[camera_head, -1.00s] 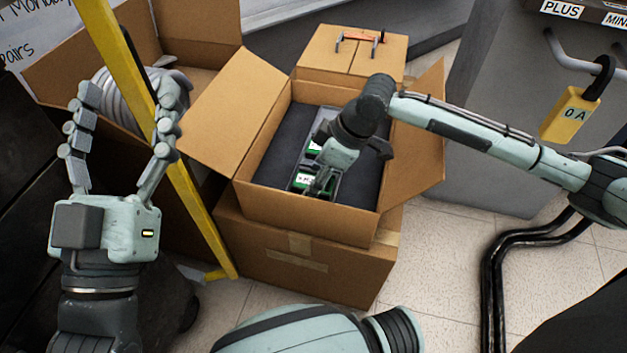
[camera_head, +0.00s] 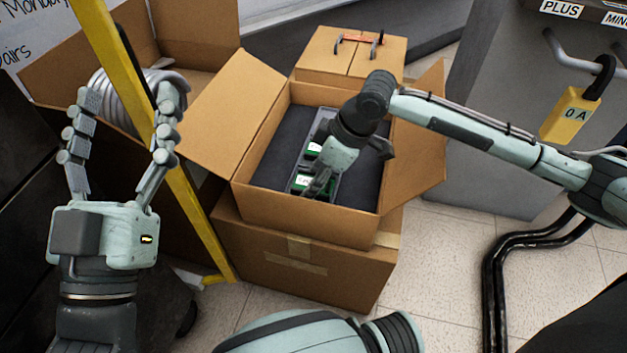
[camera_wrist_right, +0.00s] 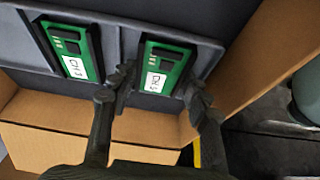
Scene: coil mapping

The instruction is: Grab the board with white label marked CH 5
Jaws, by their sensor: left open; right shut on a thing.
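Two green boards with white labels sit in a grey tray (camera_wrist_right: 135,12) in the right wrist view. The left board (camera_wrist_right: 72,48) has a label that looks like CH 3. The right board (camera_wrist_right: 160,66) has a label that looks like CH 5, though its digit is hard to read. My right gripper (camera_wrist_right: 158,92) has its fingers on both sides of the right board's lower end and is shut on it. In the head view, my right gripper (camera_head: 318,186) reaches down into the box over the tray. My left gripper (camera_head: 128,102) is open, empty and raised at the left.
An open cardboard box (camera_head: 300,218) with dark foam holds the tray and stands on another box (camera_head: 300,265). Its flaps stick out around my right arm. A yellow post (camera_head: 190,205) stands beside my left gripper. A coil (camera_head: 130,95) lies in a box behind it.

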